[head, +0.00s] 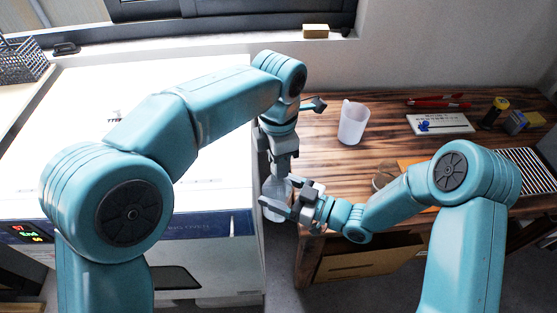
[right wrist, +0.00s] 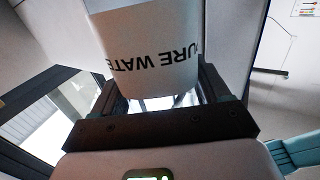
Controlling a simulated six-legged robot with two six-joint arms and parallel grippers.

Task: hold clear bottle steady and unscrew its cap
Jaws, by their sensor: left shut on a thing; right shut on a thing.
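The clear bottle (head: 274,188) hangs upright beside the table's left edge, between my two grippers. In the right wrist view, the bottle (right wrist: 150,40) fills the space between the fingers and carries dark lettering that reads in part "URE WATE". My right gripper (head: 289,203) is shut on the bottle's body from the side; its fingers also show in the right wrist view (right wrist: 157,92). My left gripper (head: 281,165) points down from above and is shut at the bottle's top. The cap is hidden by the left gripper's fingers.
A white cup (head: 353,122) stands on the wooden table (head: 390,105). A brown round item (head: 383,178) is near my right forearm. The white oven (head: 210,215) is at left.

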